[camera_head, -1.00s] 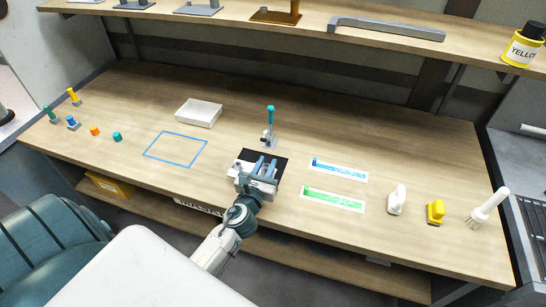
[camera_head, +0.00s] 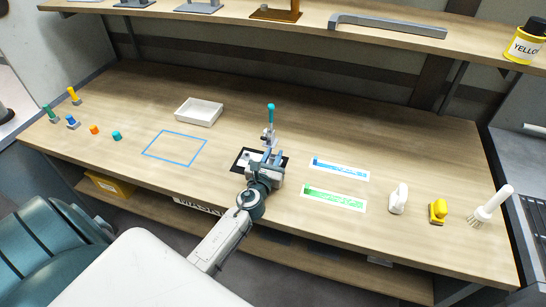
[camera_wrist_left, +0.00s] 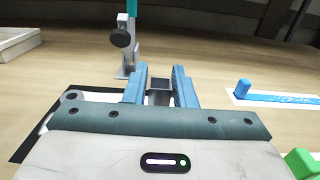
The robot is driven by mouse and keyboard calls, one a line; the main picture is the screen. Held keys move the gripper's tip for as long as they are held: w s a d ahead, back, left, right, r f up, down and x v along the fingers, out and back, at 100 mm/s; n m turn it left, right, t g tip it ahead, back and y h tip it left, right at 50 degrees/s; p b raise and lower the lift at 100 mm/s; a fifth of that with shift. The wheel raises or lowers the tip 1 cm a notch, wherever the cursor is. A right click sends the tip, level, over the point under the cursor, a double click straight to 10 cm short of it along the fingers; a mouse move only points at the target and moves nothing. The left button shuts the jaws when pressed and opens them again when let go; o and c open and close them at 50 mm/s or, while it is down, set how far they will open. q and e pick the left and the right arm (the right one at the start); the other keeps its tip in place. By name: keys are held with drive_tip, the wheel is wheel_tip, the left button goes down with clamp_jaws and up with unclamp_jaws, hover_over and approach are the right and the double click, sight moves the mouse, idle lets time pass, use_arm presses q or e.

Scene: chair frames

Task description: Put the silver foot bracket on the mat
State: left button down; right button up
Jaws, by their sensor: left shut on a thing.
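My left gripper (camera_head: 268,154) is shut on a small silver-grey piece, which looks like the silver foot bracket (camera_wrist_left: 160,92), seen between the blue fingers in the left wrist view. In the head view the gripper mostly hides the piece. The gripper is over the right part of a black mat (camera_head: 238,166) with pale patches at its left. The mat's black edge also shows at the left in the wrist view (camera_wrist_left: 22,152). Whether the piece touches the mat cannot be told. My right gripper is not in view.
A silver clamp with a teal handle (camera_head: 270,115) stands just behind the gripper. A white tray (camera_head: 199,112) and a blue outlined rectangle (camera_head: 150,155) are to the left. Blue (camera_head: 355,174) and green (camera_head: 350,202) marked strips lie right, before several brushes and blocks.

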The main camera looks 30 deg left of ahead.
use_arm(q)
drive_tip(key=shift+f, duration=0.15)
drive_tip(key=c, duration=1.2)
unclamp_jaws()
drive_tip(key=shift+s, duration=0.25)
drive_tip(key=b+v, duration=0.2)
drive_tip(key=v, duration=0.8)
drive_tip(key=shift+s, duration=0.35)
drive_tip(key=shift+s+d, duration=0.15)
drive_tip(key=shift+s, duration=0.25)
